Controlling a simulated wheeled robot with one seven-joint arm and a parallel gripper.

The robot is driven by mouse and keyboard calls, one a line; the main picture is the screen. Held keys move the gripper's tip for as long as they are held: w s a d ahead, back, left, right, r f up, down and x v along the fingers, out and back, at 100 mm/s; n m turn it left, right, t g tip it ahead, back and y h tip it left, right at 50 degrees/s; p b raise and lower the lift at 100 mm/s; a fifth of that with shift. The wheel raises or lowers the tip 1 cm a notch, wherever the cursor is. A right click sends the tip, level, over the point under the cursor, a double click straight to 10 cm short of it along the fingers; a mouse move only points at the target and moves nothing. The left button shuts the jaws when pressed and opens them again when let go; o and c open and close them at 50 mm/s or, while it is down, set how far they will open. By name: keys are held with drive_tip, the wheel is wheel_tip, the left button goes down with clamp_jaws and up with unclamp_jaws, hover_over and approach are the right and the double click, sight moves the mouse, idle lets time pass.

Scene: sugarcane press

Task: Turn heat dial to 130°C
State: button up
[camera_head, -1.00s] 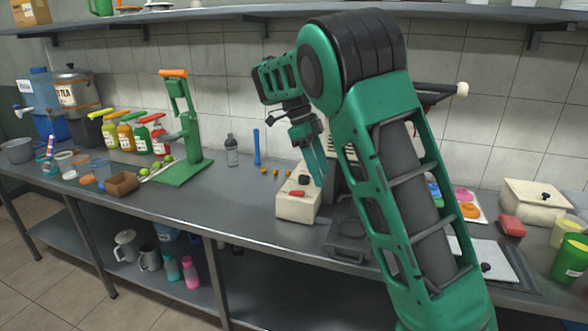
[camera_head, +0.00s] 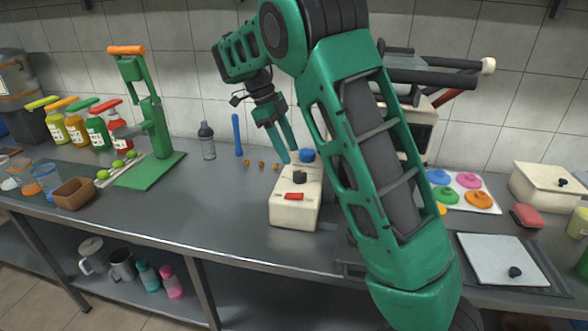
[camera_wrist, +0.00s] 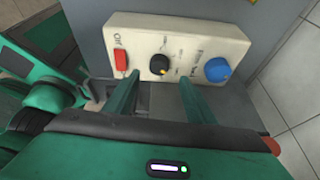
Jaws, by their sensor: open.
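A cream control box (camera_head: 296,205) stands on the grey counter. In the wrist view its panel (camera_wrist: 190,38) carries a red switch (camera_wrist: 121,61) at left, a black dial (camera_wrist: 159,65) with small marks around it in the middle, and a blue knob (camera_wrist: 217,69) at right. The marks are too small to read. In the head view the black dial (camera_head: 299,181) and blue knob (camera_head: 307,155) sit behind the red switch (camera_head: 294,196). My gripper (camera_head: 284,150) is open and empty above the box. In the wrist view its fingers (camera_wrist: 160,95) point toward the panel, either side of the black dial, apparently not touching it.
A green press (camera_head: 145,130) and several sauce bottles stand at left. A grey bottle (camera_head: 207,140) and a blue stick (camera_head: 238,135) stand behind the box. A tray of coloured lids (camera_head: 462,191) lies at right.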

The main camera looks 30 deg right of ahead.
sight(299, 173)
drive_tip(key=x, duration=0.7)
drive_tip(key=shift+s+f, duration=0.1)
drive_tip(key=shift+f, duration=0.15)
drive_tip(key=c, duration=1)
